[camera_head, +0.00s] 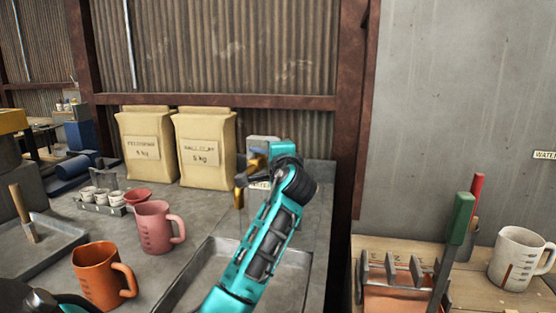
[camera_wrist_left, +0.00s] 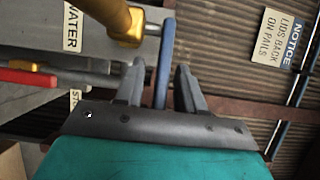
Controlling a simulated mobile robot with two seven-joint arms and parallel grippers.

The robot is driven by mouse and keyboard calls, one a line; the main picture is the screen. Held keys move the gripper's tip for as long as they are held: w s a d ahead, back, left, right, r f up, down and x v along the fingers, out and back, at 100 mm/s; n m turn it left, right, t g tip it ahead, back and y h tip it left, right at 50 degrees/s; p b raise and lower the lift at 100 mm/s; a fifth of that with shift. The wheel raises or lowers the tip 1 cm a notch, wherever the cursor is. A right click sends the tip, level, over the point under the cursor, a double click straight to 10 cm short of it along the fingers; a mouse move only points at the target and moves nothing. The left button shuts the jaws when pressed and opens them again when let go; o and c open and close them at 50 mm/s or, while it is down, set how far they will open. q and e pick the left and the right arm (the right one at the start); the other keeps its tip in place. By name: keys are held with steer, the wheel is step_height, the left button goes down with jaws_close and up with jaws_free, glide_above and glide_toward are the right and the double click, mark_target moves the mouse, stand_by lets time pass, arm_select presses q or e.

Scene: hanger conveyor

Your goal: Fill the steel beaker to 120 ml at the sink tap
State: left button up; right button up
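The brass tap (camera_head: 239,190) stands at the back of the sink (camera_head: 197,256), in front of a grey panel. In the left wrist view its yellow spout (camera_wrist_left: 122,22) is beside a WATER label. My left gripper (camera_wrist_left: 160,68) has its two fingers on either side of a blue lever (camera_wrist_left: 164,60), with narrow gaps visible. In the head view my left arm reaches over the sink, and the fingertips are hidden. I cannot make out a steel beaker; my arm covers part of the sink. My right gripper is not in view.
An orange jug (camera_head: 100,273) and a pink jug (camera_head: 154,227) stand left of the sink. Two tan sacks (camera_head: 206,150) stand behind. A red bar (camera_wrist_left: 25,77) shows left in the wrist view.

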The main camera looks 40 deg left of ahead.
arm_select(q)
steer(key=v, duration=1.2)
steer(key=shift+d, duration=0.1)
